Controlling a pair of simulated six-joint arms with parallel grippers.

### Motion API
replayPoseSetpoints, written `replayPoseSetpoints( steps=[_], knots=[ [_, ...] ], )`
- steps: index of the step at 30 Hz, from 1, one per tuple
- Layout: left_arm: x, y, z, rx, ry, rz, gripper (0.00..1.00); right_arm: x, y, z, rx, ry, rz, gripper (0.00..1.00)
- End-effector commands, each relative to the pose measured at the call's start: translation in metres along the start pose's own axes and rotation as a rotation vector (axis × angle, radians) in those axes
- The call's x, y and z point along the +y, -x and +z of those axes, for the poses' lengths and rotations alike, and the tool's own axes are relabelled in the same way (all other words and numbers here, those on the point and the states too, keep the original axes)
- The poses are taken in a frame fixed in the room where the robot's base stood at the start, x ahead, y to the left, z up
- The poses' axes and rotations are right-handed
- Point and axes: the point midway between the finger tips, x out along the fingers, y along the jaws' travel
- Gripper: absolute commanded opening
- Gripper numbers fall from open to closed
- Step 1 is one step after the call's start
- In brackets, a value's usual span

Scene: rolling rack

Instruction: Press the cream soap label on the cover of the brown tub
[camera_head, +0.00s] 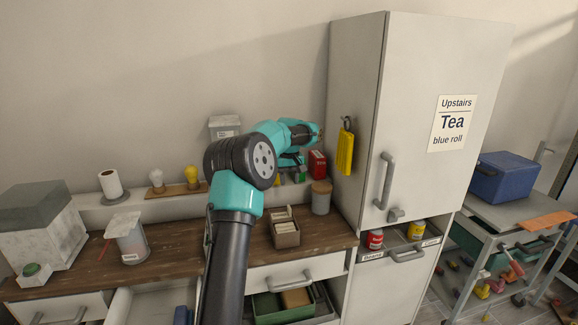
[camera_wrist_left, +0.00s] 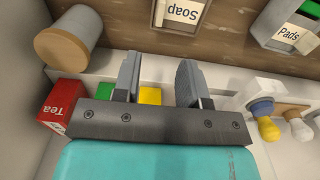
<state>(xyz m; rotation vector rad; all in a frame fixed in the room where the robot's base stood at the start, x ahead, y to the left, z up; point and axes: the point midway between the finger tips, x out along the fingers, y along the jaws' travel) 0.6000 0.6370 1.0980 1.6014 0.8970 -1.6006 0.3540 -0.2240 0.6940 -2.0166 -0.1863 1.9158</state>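A grey round tub with a brown cover (camera_head: 321,187) stands at the right end of the wooden counter. Its bare brown cover also shows at the upper left of the left wrist view (camera_wrist_left: 62,58). My left gripper (camera_head: 312,134) is above the back of the counter, near the tall cabinet. In its wrist view its fingers (camera_wrist_left: 158,84) are apart with nothing between them. My right gripper is not in view.
A brown box with cream cards (camera_head: 286,238) stands on the counter beside my left arm. A red "Tea" box (camera_head: 317,163) is behind the tub. The tall cabinet (camera_head: 350,190) bounds the right.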

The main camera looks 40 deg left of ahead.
Motion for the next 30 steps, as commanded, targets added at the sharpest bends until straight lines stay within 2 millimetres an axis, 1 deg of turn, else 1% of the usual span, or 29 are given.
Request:
replayPoseSetpoints(
  steps=[1, 3, 6, 10, 15, 30],
  knots=[
    [0.001, 0.011, -0.001, 0.002, 0.0, 0.002, 0.39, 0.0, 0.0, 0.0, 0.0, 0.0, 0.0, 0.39],
    [0.001, 0.023, 0.0, 0.002, 0.0, 0.002, 0.39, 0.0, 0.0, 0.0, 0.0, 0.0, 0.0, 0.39],
    [0.001, 0.038, 0.0, 0.002, -0.001, 0.002, 0.39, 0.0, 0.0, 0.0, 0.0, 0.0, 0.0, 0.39],
    [0.001, 0.051, 0.0, 0.001, 0.0, 0.001, 0.39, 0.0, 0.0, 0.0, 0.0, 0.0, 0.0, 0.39],
    [0.0, 0.056, 0.0, -0.001, 0.0, 0.0, 0.39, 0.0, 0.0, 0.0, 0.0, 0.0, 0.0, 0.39],
    [0.0, 0.056, 0.0, 0.0, 0.0, 0.0, 0.39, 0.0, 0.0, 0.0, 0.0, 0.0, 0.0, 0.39]
  ],
)
